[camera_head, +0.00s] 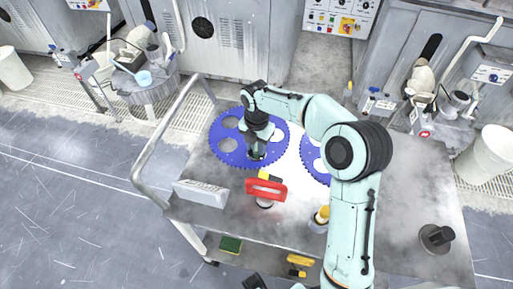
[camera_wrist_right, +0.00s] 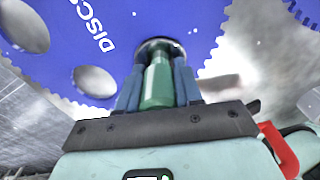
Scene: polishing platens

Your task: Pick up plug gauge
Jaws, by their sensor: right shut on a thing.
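My right gripper (camera_head: 257,150) reaches down at the blue toothed disc (camera_head: 228,148) on the left of the table. In the right wrist view its two blue-grey fingers (camera_wrist_right: 158,85) are shut on a green cylindrical handle with a dark round metal end, which I take for the plug gauge (camera_wrist_right: 158,80). The metal end is near the disc's surface; I cannot tell whether it touches. In the head view the gauge is mostly hidden by the gripper. My left gripper does not show clearly in either view.
A second blue disc (camera_head: 313,160) is partly behind my arm. A rail (camera_head: 160,140) edges the left side.

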